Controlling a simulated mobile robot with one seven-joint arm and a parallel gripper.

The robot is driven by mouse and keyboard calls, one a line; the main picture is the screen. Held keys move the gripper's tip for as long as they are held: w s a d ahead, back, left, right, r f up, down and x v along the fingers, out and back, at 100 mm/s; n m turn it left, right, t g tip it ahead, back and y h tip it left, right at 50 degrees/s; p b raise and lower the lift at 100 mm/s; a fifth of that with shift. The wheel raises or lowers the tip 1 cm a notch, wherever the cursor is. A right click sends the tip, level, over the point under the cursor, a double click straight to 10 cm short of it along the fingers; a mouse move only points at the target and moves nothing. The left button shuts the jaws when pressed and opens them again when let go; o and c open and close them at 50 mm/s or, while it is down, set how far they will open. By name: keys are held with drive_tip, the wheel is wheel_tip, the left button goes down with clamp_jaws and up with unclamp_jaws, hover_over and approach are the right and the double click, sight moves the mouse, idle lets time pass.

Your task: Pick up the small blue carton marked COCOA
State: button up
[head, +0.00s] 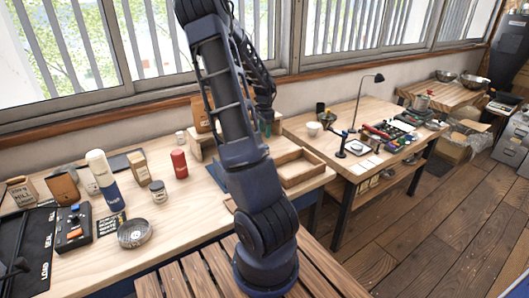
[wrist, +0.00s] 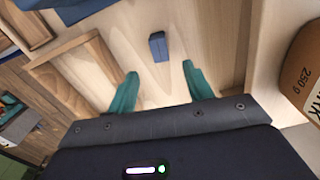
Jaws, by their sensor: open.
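A small dark blue block (wrist: 158,47), which may be the carton, lies on the pale wood surface in the wrist view. No COCOA marking is readable on it. My gripper (wrist: 160,80) is open, its two green fingers spread apart and empty. The block sits just beyond the fingertips, roughly centred in the gap and not visibly touched. In the head view my arm blocks the area around the gripper, and I cannot make out the block there.
An open wooden tray (head: 300,168) stands right of my arm. A brown 250 g package (wrist: 301,75) is close on the right in the wrist view. A red canister (head: 179,163), a jar (head: 158,191) and a white-and-blue bottle (head: 103,176) stand left on the bench.

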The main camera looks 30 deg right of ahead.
wheel_tip(320, 180, down, 10)
drive_tip(key=shift+r, duration=0.15)
idle(0.5)
drive_tip(key=shift+c, duration=0.2)
drive_tip(key=c, duration=1)
